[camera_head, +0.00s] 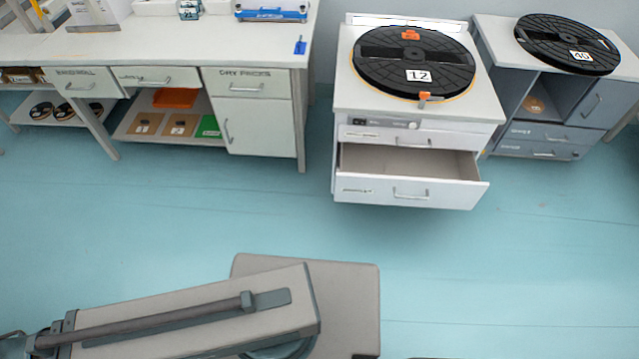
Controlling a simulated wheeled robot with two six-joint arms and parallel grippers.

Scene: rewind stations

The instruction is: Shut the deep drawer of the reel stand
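The white reel stand (345,90) stands at centre right in the head view, with a black reel marked 12 (385,72) on its top. Its deep lower drawer (370,191) is pulled out toward me. Its front has a bar handle (410,194), and the inside that shows looks empty. The shallow drawer (380,138) above it appears shut. Neither of my grippers can be made out; one of my arm links lies across the lower left, well apart from the drawer.
A second grey stand (540,143) with a reel marked 40 (545,40) is at the right. A long white workbench (230,48) with drawers and a shelf is at the left. The blue floor in front of the open drawer is clear.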

